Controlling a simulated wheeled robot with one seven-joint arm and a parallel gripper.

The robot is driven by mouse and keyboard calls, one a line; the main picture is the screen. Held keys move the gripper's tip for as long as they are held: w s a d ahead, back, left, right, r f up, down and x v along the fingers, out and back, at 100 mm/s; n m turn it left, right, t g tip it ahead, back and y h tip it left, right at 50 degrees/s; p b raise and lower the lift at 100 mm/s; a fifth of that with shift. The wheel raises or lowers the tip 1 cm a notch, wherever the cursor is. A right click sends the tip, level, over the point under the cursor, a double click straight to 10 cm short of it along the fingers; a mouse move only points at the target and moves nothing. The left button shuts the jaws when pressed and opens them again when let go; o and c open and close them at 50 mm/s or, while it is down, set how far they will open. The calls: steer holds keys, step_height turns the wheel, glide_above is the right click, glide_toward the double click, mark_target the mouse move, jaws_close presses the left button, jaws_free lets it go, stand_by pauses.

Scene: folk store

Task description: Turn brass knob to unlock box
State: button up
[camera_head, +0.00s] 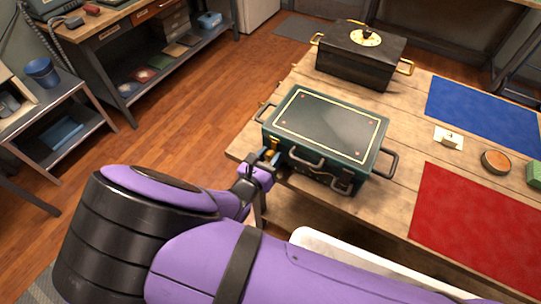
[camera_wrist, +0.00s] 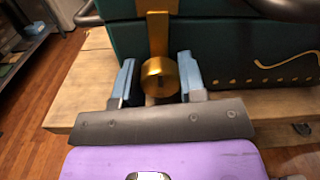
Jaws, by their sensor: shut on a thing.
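The dark green box (camera_head: 325,130) stands on the wooden table, with its lid down. It has dark metal handles and pale trim lines on the lid. The brass knob (camera_wrist: 159,77) is on the box's front, below a vertical brass strip (camera_wrist: 158,30). In the head view the brass shows small at the box's near left corner, partly hidden by my gripper (camera_head: 266,158). In the wrist view my gripper (camera_wrist: 157,84) has its two blue-grey fingers on either side of the knob, shut on it. The box's front side also shows in the wrist view (camera_wrist: 230,60).
A black box with brass handles (camera_head: 355,60) stands behind on the table (camera_head: 400,112).

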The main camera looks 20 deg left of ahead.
steer(key=shift+m, duration=0.4)
steer(key=m, duration=0.3)
steer(key=shift+m, duration=0.4)
steer(key=m, duration=0.4)
steer(key=shift+m, duration=0.3)
steer(key=m, duration=0.8)
steer(key=shift+y, duration=0.3)
steer(key=shift+m, duration=0.3)
steer(key=o, duration=0.9)
